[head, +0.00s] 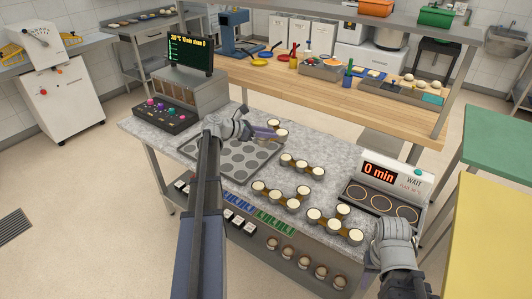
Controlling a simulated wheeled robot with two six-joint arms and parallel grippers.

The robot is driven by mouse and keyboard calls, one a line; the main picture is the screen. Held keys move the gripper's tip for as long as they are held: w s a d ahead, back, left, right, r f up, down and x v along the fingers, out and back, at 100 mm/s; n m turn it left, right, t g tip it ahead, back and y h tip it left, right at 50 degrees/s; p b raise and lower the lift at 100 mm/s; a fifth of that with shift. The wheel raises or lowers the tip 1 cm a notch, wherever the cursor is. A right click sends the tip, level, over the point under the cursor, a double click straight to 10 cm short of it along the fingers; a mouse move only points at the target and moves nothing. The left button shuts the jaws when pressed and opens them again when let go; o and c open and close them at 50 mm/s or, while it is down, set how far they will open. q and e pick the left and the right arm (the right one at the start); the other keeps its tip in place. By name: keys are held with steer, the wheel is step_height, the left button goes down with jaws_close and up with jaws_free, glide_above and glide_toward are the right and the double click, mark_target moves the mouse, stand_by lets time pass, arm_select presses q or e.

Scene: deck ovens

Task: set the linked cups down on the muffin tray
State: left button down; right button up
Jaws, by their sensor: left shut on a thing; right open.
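The muffin tray (190,149) is a dark grey tray with several round wells, lying on the speckled worktop at its left side. My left gripper (268,131) is shut on a set of linked cups (280,135) with pale tops and brownish sides, at the tray's back right edge; whether the cups touch anything below is unclear. More linked cups stand on the worktop right of the tray: a set (302,165) behind, another (281,193) in the middle and one (335,223) in front. My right gripper (389,226) is open at the worktop's front right, its fingertips hard to see.
A warmer (385,190) with round plates and a "0 min" display stands at the right. A control box with coloured knobs (160,110) and a screen (190,54) stand at the back left. A wooden counter (300,87) with tools and bins runs behind.

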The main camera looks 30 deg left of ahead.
arm_select(q)
steer(key=w+a+f+n+t+y+b, duration=0.35)
steer(key=w+a+n+y, duration=0.3)
steer(key=w, duration=0.25)
steer(key=shift+g, duration=0.35)
steer(key=f+b, duration=0.6)
steer(key=f, duration=0.1)
steer(key=f+b, duration=0.3)
steer(key=b, duration=0.1)
steer(key=shift+a+f, duration=0.25)
steer(key=shift+a, duration=0.05)
steer(key=shift+f, duration=0.1)
steer(key=c, duration=0.7)
jaws_free()
steer(key=shift+o, duration=0.2)
